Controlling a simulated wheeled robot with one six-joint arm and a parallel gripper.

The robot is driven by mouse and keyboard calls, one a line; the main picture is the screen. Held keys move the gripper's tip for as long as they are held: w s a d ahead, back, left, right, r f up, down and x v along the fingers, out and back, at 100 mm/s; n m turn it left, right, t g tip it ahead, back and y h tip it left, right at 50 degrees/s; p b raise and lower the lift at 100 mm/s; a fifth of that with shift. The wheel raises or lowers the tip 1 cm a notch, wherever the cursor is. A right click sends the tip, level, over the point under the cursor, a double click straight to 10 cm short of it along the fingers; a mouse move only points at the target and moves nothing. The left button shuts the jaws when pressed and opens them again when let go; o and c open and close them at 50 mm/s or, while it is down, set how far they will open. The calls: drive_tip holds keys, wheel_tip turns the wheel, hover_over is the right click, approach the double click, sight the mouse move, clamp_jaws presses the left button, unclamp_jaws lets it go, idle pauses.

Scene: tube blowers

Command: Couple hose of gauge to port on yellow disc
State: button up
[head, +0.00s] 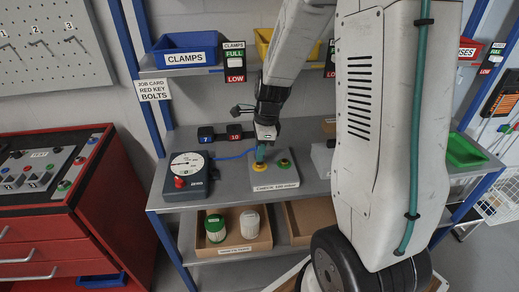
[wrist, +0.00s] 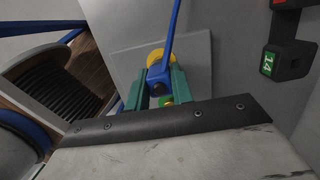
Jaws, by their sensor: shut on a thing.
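The gauge (head: 187,174) is a dark box with a white dial and a red knob, on the bench's left part. Its blue hose (head: 232,156) runs right to my gripper (head: 261,152). In the wrist view my gripper (wrist: 155,88) has teal fingers shut on the blue hose end (wrist: 158,76). The yellow disc (head: 259,168) lies on a grey plate just below my fingertips. It also shows in the wrist view (wrist: 155,56), behind the hose end. The port on it is hidden by the hose end and fingers. I cannot tell whether hose and port touch.
A green disc with a dark port (head: 283,163) is close right on the same plate (head: 285,181). Dark blocks marked 7 and 10 (head: 220,135) stand behind. A box (head: 234,240) with filters is on the shelf below. A red cabinet (head: 70,210) stands left.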

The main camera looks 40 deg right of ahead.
drive_tip(key=shift+f, duration=0.7)
idle(0.9)
drive_tip(key=shift+r, duration=0.15)
drive_tip(key=shift+r, duration=1.9)
